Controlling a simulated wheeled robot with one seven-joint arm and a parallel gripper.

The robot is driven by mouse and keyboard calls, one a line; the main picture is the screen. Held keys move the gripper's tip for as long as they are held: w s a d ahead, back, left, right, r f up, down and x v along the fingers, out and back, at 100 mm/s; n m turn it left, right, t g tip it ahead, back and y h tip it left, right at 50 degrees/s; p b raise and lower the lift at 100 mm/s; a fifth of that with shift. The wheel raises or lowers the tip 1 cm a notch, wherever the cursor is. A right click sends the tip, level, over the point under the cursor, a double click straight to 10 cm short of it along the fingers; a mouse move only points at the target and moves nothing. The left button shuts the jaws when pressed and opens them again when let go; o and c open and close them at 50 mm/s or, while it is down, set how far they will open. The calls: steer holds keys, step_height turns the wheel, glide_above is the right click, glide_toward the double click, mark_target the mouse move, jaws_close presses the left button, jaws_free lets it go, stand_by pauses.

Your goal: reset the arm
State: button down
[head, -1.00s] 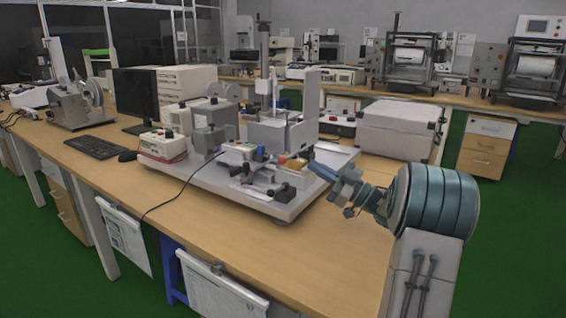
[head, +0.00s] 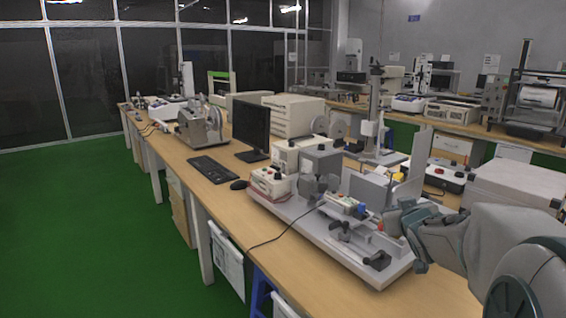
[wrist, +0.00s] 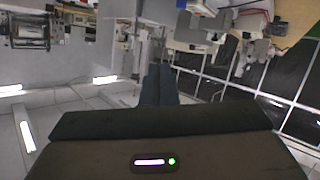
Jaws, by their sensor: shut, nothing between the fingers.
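My arm reaches in from the right edge of the head view. My gripper (head: 392,218) is at its far end, in front of the right part of the grey test rig (head: 290,215). In the wrist view my gripper (wrist: 160,84) shows as two dark fingers side by side, closed together with nothing between them. The wrist picture is upside down, with the room's benches at the top and ceiling lights below. In the head view I cannot tell whether the gripper touches the rig.
A long wooden bench (head: 228,210) carries a monitor (head: 251,130), a keyboard (head: 213,169), a mouse (head: 239,185) and several instruments. A grey case (head: 515,187) stands at the right. The green floor (head: 90,225) is clear at the left.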

steer(key=s+a+g+p, duration=0.3)
steer(key=s+a+g, duration=0.1)
steer(key=s, duration=0.5)
steer(key=s+a+m+g+y+p, duration=0.1)
steer(key=s+a+g+p, duration=0.2)
steer(key=s, duration=0.7)
steer(key=s+a+g+y+p, duration=0.1)
steer(key=s+a+g+p, duration=0.3)
steer(key=s, duration=0.6)
steer(key=shift+a+f+m+g, duration=0.3)
steer(key=shift+a+f, duration=0.05)
steer(key=shift+a, duration=0.55)
steer(key=shift+d, duration=0.1)
